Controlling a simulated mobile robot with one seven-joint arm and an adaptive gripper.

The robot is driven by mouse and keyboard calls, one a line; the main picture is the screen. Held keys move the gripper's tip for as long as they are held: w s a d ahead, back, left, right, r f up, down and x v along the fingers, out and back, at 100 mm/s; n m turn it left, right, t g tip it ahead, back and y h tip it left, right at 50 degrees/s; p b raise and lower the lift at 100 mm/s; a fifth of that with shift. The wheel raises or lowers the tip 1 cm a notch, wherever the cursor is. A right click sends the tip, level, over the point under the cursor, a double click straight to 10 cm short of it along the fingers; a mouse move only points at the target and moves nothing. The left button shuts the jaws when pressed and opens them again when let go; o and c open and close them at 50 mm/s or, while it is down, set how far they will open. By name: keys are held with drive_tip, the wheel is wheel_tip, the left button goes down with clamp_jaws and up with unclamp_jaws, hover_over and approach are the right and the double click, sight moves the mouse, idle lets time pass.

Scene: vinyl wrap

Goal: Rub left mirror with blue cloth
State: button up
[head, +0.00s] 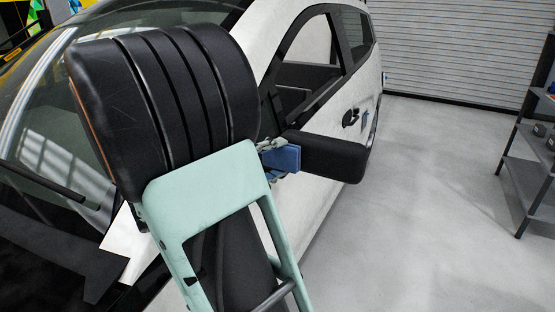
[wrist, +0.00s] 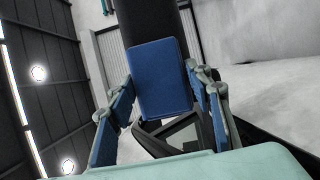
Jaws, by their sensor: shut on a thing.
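The left mirror (head: 325,156) is a black housing on the side of the white car, right of centre in the head view. A black shape behind the cloth at the top of the wrist view appears to be this mirror (wrist: 150,18). My gripper (head: 278,158) is at the mirror's left end. In the wrist view, my gripper (wrist: 158,82) is shut on the blue cloth (wrist: 162,78), a flat blue rectangle between its blue-padded fingers. Blue also shows beside the mirror in the head view, partly hidden by my arm. I cannot tell whether the cloth touches the mirror.
The white car (head: 322,197) fills the left and middle, with its windshield (head: 45,130) partly behind my arm. A dark shelf rack (head: 530,165) stands at the far right. The grey floor (head: 430,200) between car and rack is clear. A shutter door (head: 460,50) closes the back.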

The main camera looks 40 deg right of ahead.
drive_tip(key=shift+s+a, duration=0.35)
drive_tip(key=shift+a, duration=0.45)
drive_tip(key=shift+s+a, duration=0.4)
drive_tip(key=shift+a, duration=0.45)
drive_tip(key=shift+s+a, duration=0.35)
drive_tip(key=shift+a, duration=0.45)
drive_tip(key=shift+s+a, duration=0.3)
drive_tip(key=shift+a, duration=0.4)
drive_tip(key=shift+s+a, duration=0.25)
drive_tip(key=shift+a, duration=0.4)
